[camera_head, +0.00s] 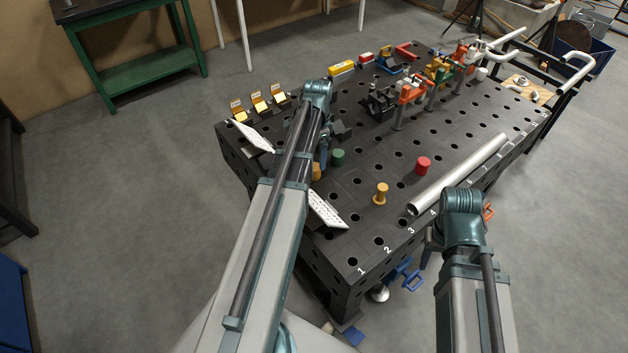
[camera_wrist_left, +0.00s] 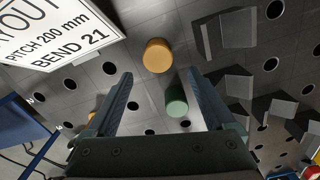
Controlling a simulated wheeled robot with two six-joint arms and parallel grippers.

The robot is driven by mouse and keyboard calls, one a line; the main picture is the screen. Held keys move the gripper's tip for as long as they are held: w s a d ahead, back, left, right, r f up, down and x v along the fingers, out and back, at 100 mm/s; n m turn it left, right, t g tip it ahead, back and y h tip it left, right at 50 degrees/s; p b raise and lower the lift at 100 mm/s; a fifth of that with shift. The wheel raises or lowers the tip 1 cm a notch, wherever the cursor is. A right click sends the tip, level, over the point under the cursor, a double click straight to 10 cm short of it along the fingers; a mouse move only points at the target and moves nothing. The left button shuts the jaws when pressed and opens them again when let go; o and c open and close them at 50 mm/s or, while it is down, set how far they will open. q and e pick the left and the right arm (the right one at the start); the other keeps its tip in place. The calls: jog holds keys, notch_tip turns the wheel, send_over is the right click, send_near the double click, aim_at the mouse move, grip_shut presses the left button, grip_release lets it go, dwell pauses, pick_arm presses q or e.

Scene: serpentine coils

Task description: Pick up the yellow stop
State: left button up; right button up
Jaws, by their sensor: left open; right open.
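A yellow-orange cylindrical stop (camera_wrist_left: 157,56) stands on the table beside a green stop (camera_wrist_left: 176,100) in the left wrist view. In the head view a yellow stop (camera_head: 316,170) shows partly behind my left arm, next to the green stop (camera_head: 338,157). A second yellow stop (camera_head: 381,193), with a wider top, stands further right in the open. My left gripper (camera_head: 323,158) points down near the green stop; its fingers (camera_wrist_left: 160,105) are apart with nothing held between them. My right gripper (camera_head: 430,252) is at the table's front edge, its fingertips mostly hidden.
White printed plates (camera_head: 326,210) and dark angled blocks (camera_wrist_left: 225,87) surround the left gripper. Clamps (camera_head: 408,92) stand at the back.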

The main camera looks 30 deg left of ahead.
aim_at(314, 167)
pick_arm(q)
jog(key=shift+s+a+f+b, duration=0.1)
jog(key=shift+s+f+b, duration=0.05)
jog(key=shift+f+b, duration=0.95)
jog(key=shift+s+a+f+b, duration=0.1)
jog(key=shift+s+f+b, duration=0.1)
jog(key=shift+f+b, duration=0.95)
jog(key=shift+s+a+f+b, duration=0.15)
jog(key=shift+f+b, duration=0.65)
jog(key=shift+f, duration=0.55)
jog(key=shift+d+r, duration=0.1)
grip_shut()
